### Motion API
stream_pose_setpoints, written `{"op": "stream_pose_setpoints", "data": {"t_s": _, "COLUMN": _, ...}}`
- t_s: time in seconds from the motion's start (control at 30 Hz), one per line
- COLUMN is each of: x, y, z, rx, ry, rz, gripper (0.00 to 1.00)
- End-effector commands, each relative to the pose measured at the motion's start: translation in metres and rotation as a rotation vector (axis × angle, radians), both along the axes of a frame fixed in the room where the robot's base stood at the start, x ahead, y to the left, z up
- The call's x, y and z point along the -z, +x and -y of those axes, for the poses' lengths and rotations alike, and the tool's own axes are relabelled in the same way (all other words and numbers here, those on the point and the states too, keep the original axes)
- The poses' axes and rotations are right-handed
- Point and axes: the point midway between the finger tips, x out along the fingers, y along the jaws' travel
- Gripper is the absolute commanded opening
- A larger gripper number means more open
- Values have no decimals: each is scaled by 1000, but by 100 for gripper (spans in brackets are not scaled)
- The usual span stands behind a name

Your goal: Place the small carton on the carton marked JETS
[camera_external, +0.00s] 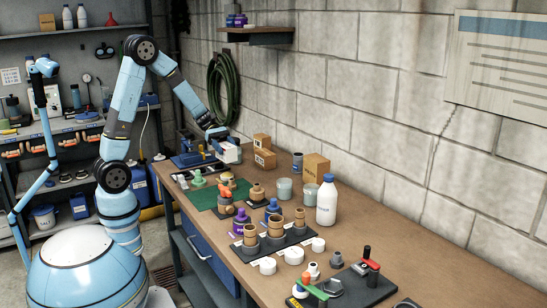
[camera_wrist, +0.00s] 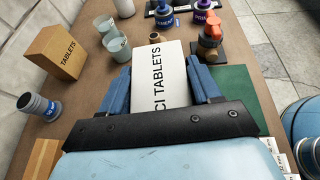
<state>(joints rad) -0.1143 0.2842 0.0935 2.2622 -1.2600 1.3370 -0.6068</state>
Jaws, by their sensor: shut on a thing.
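My gripper (camera_external: 222,142) is shut on a small white carton (camera_external: 229,154), held above the far part of the bench. In the wrist view, the fingers of my gripper (camera_wrist: 159,70) press on either side of the white carton (camera_wrist: 160,68), whose visible print ends in "CI TABLETS". Two brown cartons, one (camera_external: 265,160) in front and one (camera_external: 262,141) higher behind it, stand just right of my gripper by the wall. I cannot read the word JETS on any carton. My gripper's underside and the carton's base are hidden.
A brown carton marked TABLETS (camera_wrist: 65,52) stands farther along the wall; part of another brown carton (camera_wrist: 42,158) shows at the wrist view's lower left. Grey cups (camera_external: 284,188), a white bottle (camera_external: 327,202) and a green mat (camera_external: 205,197) occupy the bench nearby.

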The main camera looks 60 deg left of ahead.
Motion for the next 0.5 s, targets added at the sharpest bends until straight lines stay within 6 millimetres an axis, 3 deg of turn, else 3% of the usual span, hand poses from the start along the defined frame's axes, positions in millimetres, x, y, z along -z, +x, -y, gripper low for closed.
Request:
{"op": "stream_pose_setpoints", "data": {"t_s": 0.17, "x": -14, "y": 21, "z": -18, "rx": -58, "ry": 5, "rz": 4, "gripper": 31}}
{"op": "stream_pose_setpoints", "data": {"t_s": 0.5, "x": -63, "y": 96, "z": -80, "rx": -259, "ry": 5, "rz": 3, "gripper": 31}}
